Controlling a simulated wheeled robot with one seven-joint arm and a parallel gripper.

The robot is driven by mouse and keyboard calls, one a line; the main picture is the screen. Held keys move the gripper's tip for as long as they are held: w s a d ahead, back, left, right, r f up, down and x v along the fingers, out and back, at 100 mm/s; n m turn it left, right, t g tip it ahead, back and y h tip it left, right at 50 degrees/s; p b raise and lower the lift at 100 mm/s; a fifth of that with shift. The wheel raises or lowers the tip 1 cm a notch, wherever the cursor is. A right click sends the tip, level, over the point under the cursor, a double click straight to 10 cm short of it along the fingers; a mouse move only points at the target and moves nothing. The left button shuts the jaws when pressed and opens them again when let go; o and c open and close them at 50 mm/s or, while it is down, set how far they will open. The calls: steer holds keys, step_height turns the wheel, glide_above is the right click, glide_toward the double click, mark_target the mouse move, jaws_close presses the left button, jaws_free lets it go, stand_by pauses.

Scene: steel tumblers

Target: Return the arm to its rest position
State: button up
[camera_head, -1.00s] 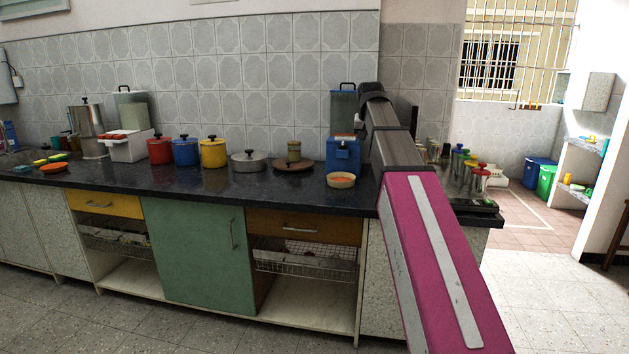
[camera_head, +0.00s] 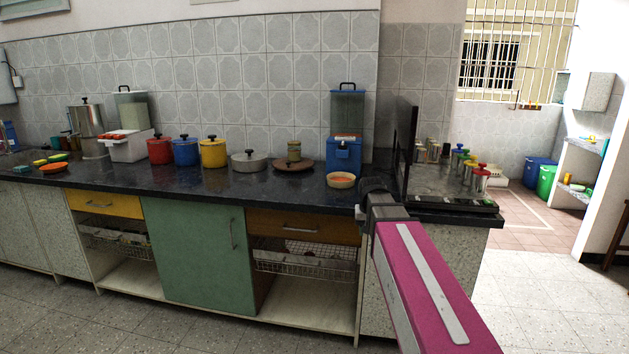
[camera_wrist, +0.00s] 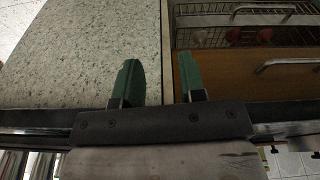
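My arm, with its magenta link, rises from the bottom right of the head view and ends in a dark wrist just in front of the counter's edge, right of the orange-rimmed bowl (camera_head: 341,180). My gripper (camera_wrist: 160,85) shows in the wrist view as two green fingers set apart with nothing between them. It is open and empty. In the head view the fingers are mostly hidden by the wrist. Beyond the fingers, the wrist view shows a speckled cabinet panel (camera_wrist: 85,50) on the left and a wooden drawer front (camera_wrist: 245,80) on the right.
The dark counter (camera_head: 120,176) carries several pots, a blue dispenser (camera_head: 343,155) and a grey pan (camera_head: 248,161). A dark upright panel (camera_head: 404,140) and a stove (camera_head: 450,204) stand right of my wrist. Floor (camera_head: 545,290) on the right is clear.

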steer(key=s+f+n+g, duration=0.1)
steer(key=s+f+g, duration=0.1)
steer(key=s+f, duration=1.5)
step_height(320, 180, down, 3)
steer(key=shift+f, duration=0.1)
steer(key=shift+w+d, duration=0.1)
